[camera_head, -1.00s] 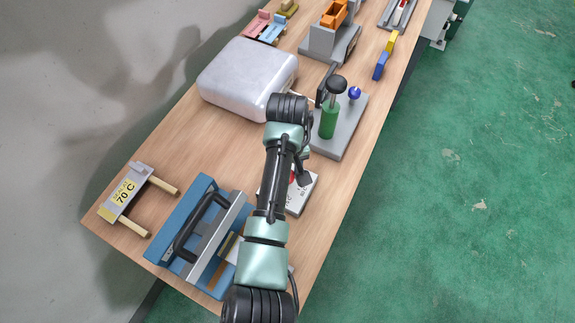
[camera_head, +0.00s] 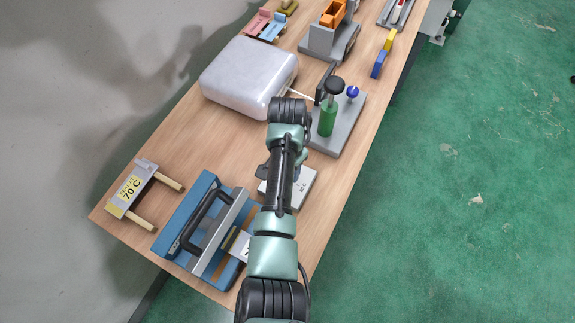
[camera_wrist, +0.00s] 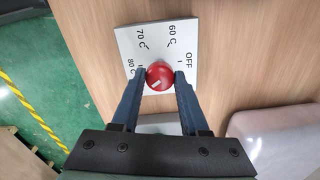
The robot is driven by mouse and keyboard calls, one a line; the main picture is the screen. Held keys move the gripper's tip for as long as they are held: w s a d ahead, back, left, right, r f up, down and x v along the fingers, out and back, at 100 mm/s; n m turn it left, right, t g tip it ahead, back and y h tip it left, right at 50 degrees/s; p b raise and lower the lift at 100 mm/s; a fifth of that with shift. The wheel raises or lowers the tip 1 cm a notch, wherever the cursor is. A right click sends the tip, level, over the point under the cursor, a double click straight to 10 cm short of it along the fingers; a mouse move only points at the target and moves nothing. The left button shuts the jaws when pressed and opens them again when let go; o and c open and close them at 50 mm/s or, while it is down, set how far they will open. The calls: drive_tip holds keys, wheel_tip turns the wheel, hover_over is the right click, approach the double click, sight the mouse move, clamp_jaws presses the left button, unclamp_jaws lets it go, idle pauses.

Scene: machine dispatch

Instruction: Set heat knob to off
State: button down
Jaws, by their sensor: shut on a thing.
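The red round heat knob (camera_wrist: 160,76) sits on a pale square dial plate (camera_wrist: 157,48) marked OFF, 60 C, 70 C and 80 C. My gripper (camera_wrist: 159,77) is shut on the knob, one finger on each side. A short pale mark shows on the knob, toward its lower left in the wrist view. It does not face the OFF label at the right. My left finger partly hides the marking below 80 C. In the head view the plate (camera_head: 302,190) shows beside my arm, which hides the knob.
A blue press-like fixture with a black handle (camera_head: 189,230) stands near the plate. A grey base (camera_head: 345,133) with a green cylinder (camera_head: 328,117) stands behind it. A white rounded box (camera_head: 248,75) is at the back left. The table's right edge is close.

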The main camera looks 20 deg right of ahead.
drive_tip(key=m+p, duration=0.1)
drive_tip(key=m, duration=0.5)
drive_tip(key=shift+m, duration=0.3)
idle(0.4)
drive_tip(key=shift+c, duration=2.1)
unclamp_jaws()
drive_tip(key=shift+r, duration=0.1)
wheel_tip(320, 180, up, 13)
drive_tip(key=b, duration=0.1)
